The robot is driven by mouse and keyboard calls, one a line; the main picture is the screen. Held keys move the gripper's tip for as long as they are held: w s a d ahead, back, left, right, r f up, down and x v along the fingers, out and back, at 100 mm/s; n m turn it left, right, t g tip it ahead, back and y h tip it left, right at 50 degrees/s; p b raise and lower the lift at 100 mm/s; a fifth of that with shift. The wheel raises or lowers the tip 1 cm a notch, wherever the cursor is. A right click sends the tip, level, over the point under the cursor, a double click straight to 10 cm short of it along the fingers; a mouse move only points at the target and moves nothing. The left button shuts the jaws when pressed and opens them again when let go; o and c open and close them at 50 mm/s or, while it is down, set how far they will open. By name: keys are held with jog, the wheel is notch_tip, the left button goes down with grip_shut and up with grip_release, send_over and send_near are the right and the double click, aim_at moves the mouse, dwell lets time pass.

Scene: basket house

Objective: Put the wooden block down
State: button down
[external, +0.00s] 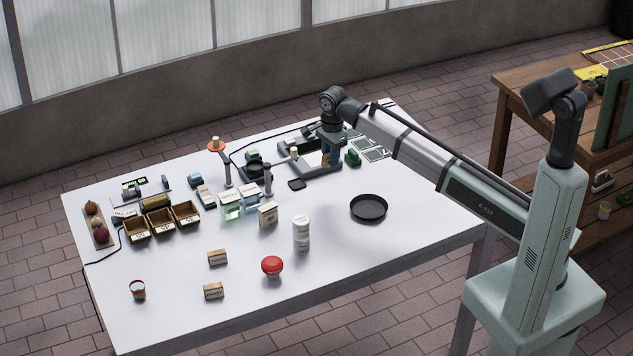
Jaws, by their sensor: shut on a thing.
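My gripper (326,160) points down over the back right part of the white table. It is shut on a small tan piece, which looks like the wooden block (325,161). The block is tiny in this view and partly hidden by the fingers. I cannot tell whether it touches the surface below it.
A dark device (298,167) stands beside my gripper. A small green object (353,158) and marked cards (375,154) lie to its right. A black round pan (369,208) and a white canister (301,232) stand in front. The right front tabletop is clear.

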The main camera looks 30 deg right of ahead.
jog(key=s+d, duration=0.4)
jog(key=s, duration=0.4)
jog(key=n, duration=0.7)
send_over(369, 210)
jog(key=shift+f, duration=5.35)
jog(key=shift+f, duration=0.15)
jog(key=c, duration=0.9)
grip_release()
notch_tip(369, 210, up, 12)
jog(key=shift+r, duration=0.15)
